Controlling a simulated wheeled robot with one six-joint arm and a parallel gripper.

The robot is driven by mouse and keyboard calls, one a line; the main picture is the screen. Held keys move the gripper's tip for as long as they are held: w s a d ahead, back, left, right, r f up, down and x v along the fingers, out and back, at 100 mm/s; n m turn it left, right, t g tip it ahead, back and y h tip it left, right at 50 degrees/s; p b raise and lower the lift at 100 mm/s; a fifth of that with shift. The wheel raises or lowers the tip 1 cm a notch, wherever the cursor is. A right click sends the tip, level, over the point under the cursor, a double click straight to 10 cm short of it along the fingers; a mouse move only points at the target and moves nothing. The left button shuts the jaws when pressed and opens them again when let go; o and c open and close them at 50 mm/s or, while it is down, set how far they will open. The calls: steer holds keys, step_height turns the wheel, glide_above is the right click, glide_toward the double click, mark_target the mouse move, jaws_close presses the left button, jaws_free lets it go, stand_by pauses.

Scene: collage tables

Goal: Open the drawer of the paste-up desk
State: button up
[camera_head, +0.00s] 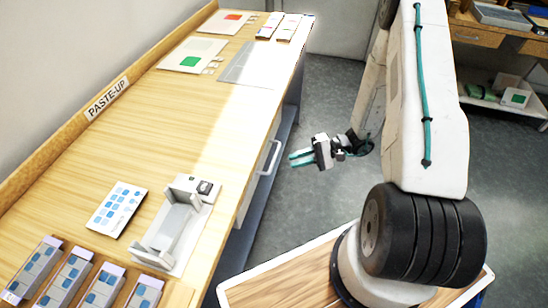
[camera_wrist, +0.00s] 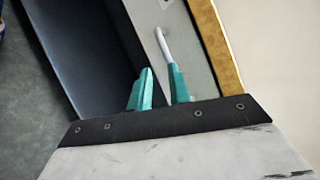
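The paste-up desk (camera_head: 150,120) is a long wooden-topped desk with a "PASTE-UP" label on its back board. Its grey drawer front, with a pale bar handle (camera_head: 268,158), faces the aisle and looks shut. My gripper (camera_head: 291,158) has teal fingers and points left at the handle, with a gap between them in the head view. In the wrist view the fingers (camera_wrist: 160,70) are apart and empty. The handle (camera_wrist: 163,45) shows just beyond the right fingertip, and its lower end is hidden behind that finger. I cannot tell if they touch.
On the desk are a grey fixture (camera_head: 170,230), a card with blue squares (camera_head: 117,208), several trays of blue pieces (camera_head: 65,280) and sheets with green and red squares (camera_head: 192,55). A dark lower shelf (camera_head: 268,190) runs under the desk. Grey floor is clear beside my gripper.

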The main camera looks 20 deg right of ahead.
mark_target(274, 158)
steer(key=w+a, duration=0.1)
steer(key=a, duration=0.1)
steer(key=w+a+n, duration=0.1)
steer(key=w+a, duration=0.1)
steer(key=w+a+f+n+t, duration=0.1)
steer(key=a, duration=0.1)
steer(key=shift+w+a, duration=0.25)
steer(key=shift+w, duration=0.1)
jaws_close()
